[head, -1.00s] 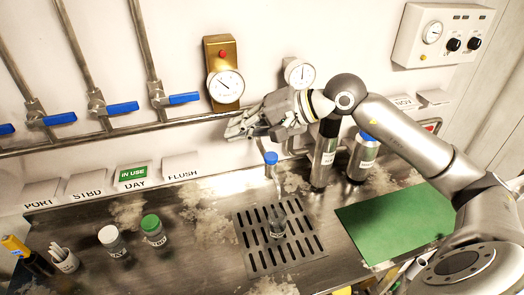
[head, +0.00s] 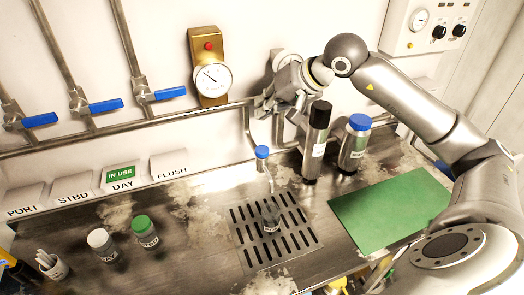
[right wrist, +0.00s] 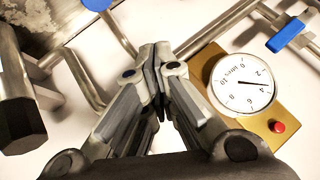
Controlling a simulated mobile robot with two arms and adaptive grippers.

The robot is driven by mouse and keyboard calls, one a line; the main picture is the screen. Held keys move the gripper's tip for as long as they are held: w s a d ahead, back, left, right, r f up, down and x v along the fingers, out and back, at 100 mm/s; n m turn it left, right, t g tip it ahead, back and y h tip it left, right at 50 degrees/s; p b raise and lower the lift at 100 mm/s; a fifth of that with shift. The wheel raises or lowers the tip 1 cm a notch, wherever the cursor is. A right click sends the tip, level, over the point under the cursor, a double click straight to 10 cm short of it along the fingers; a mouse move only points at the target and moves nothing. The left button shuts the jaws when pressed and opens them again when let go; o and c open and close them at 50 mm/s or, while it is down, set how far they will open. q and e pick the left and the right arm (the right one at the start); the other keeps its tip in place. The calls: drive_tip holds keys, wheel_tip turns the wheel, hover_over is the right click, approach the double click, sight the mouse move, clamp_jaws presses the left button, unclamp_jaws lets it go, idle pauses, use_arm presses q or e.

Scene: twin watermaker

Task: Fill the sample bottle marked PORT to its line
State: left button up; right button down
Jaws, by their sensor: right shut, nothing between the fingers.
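A small clear bottle (head: 271,217) stands on the slotted drain grate (head: 245,258) below a thin spout with a blue cap (head: 262,152). Its label is too small to read. A white-capped bottle (head: 107,252) and a green-capped bottle (head: 148,238) stand on the counter at left; I cannot make out PORT on either. My right gripper (head: 263,106) is shut and empty, by the wall pipe above and behind the blue-capped spout. Its closed fingers also show in the right wrist view (right wrist: 158,75). My left gripper is not in view.
Blue-handled valves (head: 104,106) line the wall above the PORT, STBD, DAY and FLUSH plates; DAY has a green IN USE tag (head: 121,174). A brass-backed gauge (head: 212,79) is left of my gripper.

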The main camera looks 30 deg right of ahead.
drive_tip(key=b, duration=0.5)
hover_over(264, 147)
wheel_tip(264, 147, down, 7)
drive_tip(key=shift+f+b, duration=0.35)
drive_tip(key=shift+b, duration=0.2)
idle(0.6)
drive_tip(key=shift+f+b, duration=0.4)
drive_tip(key=shift+b, duration=0.1)
drive_tip(key=shift+f+b, duration=0.55)
drive_tip(key=shift+b, duration=0.05)
idle(4.9)
